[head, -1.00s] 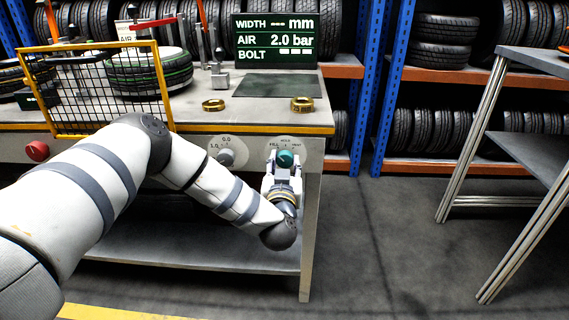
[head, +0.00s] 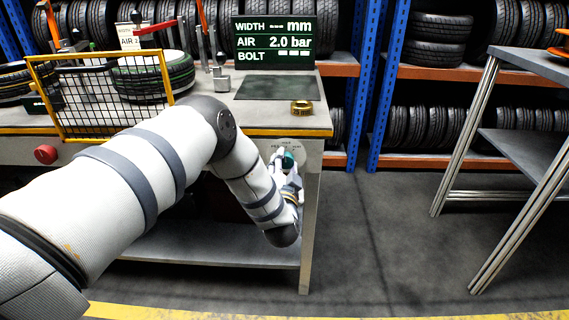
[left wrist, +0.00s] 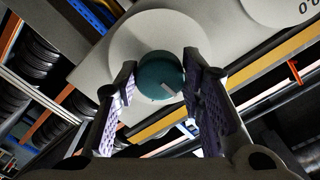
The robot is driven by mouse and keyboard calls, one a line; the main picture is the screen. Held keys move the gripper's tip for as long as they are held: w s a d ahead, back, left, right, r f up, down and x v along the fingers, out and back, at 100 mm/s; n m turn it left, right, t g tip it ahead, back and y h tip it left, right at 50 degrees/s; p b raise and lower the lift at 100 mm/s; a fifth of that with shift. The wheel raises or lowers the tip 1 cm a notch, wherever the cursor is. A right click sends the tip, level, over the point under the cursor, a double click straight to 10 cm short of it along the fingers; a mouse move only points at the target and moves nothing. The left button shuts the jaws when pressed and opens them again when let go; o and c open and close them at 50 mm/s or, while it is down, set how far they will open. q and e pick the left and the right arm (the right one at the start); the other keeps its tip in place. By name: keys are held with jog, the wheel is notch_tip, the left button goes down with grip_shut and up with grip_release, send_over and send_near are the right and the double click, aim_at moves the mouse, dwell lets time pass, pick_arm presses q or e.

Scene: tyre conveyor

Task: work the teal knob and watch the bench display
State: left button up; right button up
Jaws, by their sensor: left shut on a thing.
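The teal knob (head: 288,158) sits on a pale round dial plate at the right end of the bench front. My left gripper (head: 287,170) is at it, shut on it. In the left wrist view the knob (left wrist: 160,76) is between the two fingers (left wrist: 159,84), and a pale pointer mark shows on its face. The bench display (head: 274,40) at the back reads WIDTH with dashes mm, AIR 2.0 bar, and BOLT with dashes. The dial's small lettering is too blurred to read. My right gripper is not in view.
A red button (head: 45,154) is on the bench front at left. A yellow-framed mesh guard (head: 97,98) stands before a tyre (head: 180,73). A brass ring (head: 301,107) lies on the bench top. A metal-legged table (head: 527,62) stands at right, with open floor between.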

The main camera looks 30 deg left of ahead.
pick_arm(q)
jog(key=shift+m, duration=0.6)
jog(key=o, duration=1.1)
jog(key=shift+o, duration=0.2)
jog(key=shift+s, duration=0.15)
jog(key=v, duration=1.2)
jog(key=shift+f, duration=0.1)
